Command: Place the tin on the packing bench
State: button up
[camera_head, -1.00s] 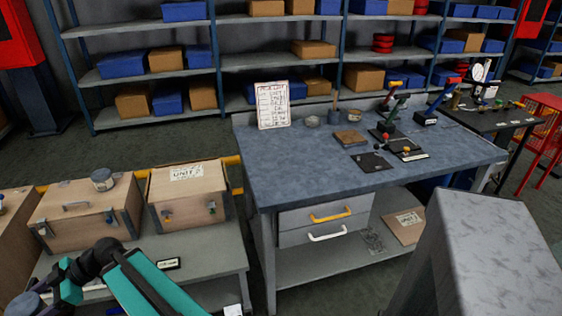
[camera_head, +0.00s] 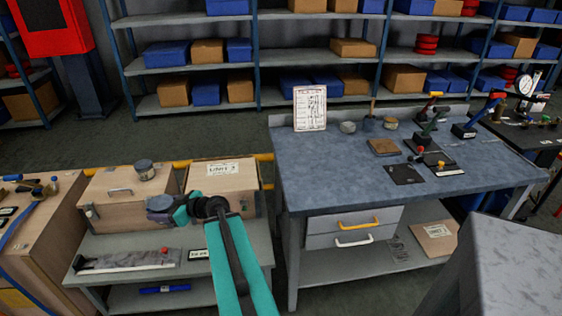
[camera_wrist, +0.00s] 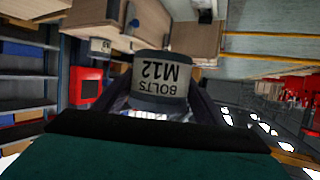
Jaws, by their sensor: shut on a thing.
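My gripper (camera_head: 178,211) is shut on a grey tin (camera_head: 160,204) with a dark rim, held in front of two wooden boxes. In the wrist view the tin (camera_wrist: 160,80) sits between the two fingers, its "BOLTS M12" label upside down in the picture. A second grey tin (camera_head: 145,171) stands on the left wooden box (camera_head: 115,197). A large bench with a blue-grey top (camera_head: 330,182) and drawers stands to the right. A low grey bench (camera_head: 100,249) carries the boxes. No label shows which one is the packing bench.
The large bench holds a clipboard (camera_head: 310,108), small pots, a brown block (camera_head: 383,147), a dark plate (camera_head: 404,174) and lever tools. Its front left top is clear. A long grey tool (camera_head: 125,261) lies on the low bench. Shelves (camera_head: 190,60) stand behind.

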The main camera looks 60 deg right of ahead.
jog(key=s+d+r+m+g+h+p, duration=0.15)
jog(key=s+d+m+h, duration=0.25)
jog(key=s+d, duration=0.6)
jog(key=s+d+r+m+g+h+p, duration=0.1)
jog(key=s+d+r+m+h+p, duration=0.4)
jog(key=d, duration=0.8)
jog(key=s+d+m+g+h, duration=0.1)
jog(key=s+d, duration=0.3)
jog(key=s, duration=0.3)
jog(key=s+d+r+m+g+h+p, duration=0.1)
jog(key=s+d+m+g+h, duration=0.1)
jog(key=s+d, duration=0.3)
jog(key=s+d+m+g+h, duration=0.1)
jog(key=s+d, duration=0.3)
jog(key=s, duration=0.7)
jog(key=shift+d+r+m+g+h, duration=0.15)
jog(key=shift+r+m+g+h, duration=0.2)
jog(key=shift+g, duration=0.2)
jog(key=shift+w, duration=0.2)
